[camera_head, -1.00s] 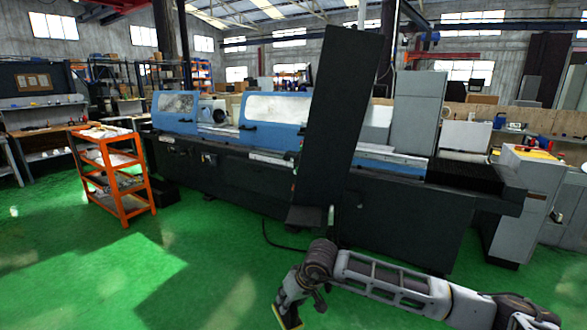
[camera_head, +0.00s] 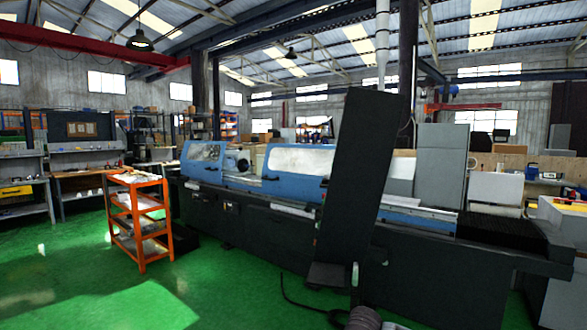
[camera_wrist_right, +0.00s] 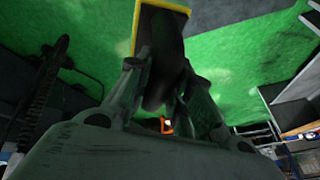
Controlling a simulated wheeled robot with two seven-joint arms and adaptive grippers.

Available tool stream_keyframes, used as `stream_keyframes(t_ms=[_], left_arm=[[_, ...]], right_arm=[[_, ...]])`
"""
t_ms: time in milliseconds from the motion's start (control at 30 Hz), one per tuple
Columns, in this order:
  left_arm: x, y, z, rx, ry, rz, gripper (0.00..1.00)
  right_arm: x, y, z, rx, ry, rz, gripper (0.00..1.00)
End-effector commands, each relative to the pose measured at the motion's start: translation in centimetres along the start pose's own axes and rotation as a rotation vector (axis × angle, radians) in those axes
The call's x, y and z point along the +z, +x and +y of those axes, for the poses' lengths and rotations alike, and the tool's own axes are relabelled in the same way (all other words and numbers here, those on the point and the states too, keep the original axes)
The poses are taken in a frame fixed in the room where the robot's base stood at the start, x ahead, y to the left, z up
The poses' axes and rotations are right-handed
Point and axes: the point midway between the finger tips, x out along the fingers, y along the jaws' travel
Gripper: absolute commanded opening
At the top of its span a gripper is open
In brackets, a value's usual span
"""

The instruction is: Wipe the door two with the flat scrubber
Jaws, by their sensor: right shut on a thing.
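The blue grinder has two windowed doors in the head view: a smaller left one (camera_head: 203,160) and a wider middle one (camera_head: 296,174). The flat scrubber (camera_wrist_right: 164,48), with a dark handle and a yellow-edged head, shows in the right wrist view. My right gripper (camera_wrist_right: 162,88) is shut on its handle. The scrubber head is over green floor in that view, away from the doors. My left gripper is not in view.
An orange shelf cart (camera_head: 138,222) stands front left. Green floor (camera_head: 80,275) is clear at the left front.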

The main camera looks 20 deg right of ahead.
Motion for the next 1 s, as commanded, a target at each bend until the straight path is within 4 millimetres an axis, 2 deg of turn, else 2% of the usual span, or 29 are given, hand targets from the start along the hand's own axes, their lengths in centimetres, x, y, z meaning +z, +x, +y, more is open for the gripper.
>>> stream_keyframes(t_ms=[267,467,667,800,1000], left_arm=[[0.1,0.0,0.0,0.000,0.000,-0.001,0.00],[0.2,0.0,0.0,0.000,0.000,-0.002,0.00],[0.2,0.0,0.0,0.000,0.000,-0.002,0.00],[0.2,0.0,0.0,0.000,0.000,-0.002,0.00],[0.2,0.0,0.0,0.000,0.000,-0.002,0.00]], right_arm=[[0.4,0.6,0.1,0.001,0.002,0.000,0.03],[2.1,3.0,0.7,0.003,0.010,-0.002,0.03],[5.4,6.9,1.6,0.006,0.017,-0.001,0.03],[8.2,9.6,2.2,0.007,0.016,-0.001,0.03],[12.2,12.7,2.8,0.004,0.010,-0.001,0.03]])
